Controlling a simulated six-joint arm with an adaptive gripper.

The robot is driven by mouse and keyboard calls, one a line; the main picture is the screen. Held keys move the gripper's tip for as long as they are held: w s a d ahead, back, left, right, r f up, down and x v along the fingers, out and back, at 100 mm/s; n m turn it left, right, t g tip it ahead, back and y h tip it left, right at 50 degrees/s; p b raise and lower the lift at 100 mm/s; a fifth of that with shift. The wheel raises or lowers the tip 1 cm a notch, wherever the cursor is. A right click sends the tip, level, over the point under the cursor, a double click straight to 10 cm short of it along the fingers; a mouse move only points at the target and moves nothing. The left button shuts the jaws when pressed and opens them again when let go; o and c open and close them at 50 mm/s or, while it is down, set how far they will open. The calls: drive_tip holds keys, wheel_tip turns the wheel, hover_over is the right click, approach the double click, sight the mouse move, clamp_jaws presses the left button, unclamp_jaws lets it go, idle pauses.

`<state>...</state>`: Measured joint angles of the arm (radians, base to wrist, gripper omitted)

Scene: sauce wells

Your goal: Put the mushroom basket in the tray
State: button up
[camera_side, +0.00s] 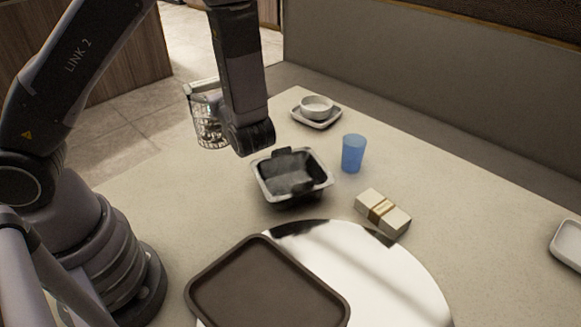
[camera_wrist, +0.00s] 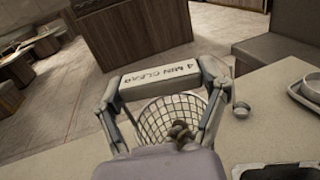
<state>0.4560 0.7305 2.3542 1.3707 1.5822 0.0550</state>
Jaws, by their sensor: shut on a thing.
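The mushroom basket is a wire mesh basket (camera_wrist: 160,122) with brown lumps, likely mushrooms (camera_wrist: 182,132), inside. In the side view the basket (camera_side: 209,128) is at the far left of the table, partly hidden by my arm. My gripper (camera_wrist: 161,76) has its two fingers at either end of a pale lettered bar at the basket's top and is shut on the basket. I cannot tell whether the basket's bottom touches the table. A dark brown tray (camera_side: 265,290) lies empty at the front, on a round shiny plate.
A black container (camera_side: 292,183) stands between basket and tray. A blue cup (camera_side: 353,153), a white bowl (camera_side: 317,107) on a saucer, and a banded pale block (camera_side: 383,211) are to the right.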

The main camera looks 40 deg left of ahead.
drive_tip(key=s+r+n+g+h, duration=0.3)
drive_tip(key=s+n+g, duration=0.7)
drive_tip(key=s+g, duration=0.45)
drive_tip(key=s+d+n+g+h, duration=0.75)
drive_tip(key=d+n+h, duration=0.2)
drive_tip(key=h, duration=0.25)
drive_tip(key=w+d+f+n+t+h, duration=0.45)
drive_tip(key=d+f+n+h, duration=0.2)
drive_tip(key=d+h, duration=0.25)
drive_tip(key=w+d+f+n+t+h, duration=0.4)
drive_tip(key=d+f+n+t+h, duration=0.2)
drive_tip(key=d+n+h, duration=0.3)
wheel_tip(320, 180, down, 8)
drive_tip(key=h, duration=0.1)
drive_tip(key=shift+w+d+m, duration=0.2)
drive_tip(key=shift+d+m, duration=0.1)
drive_tip(key=shift+f, duration=0.1)
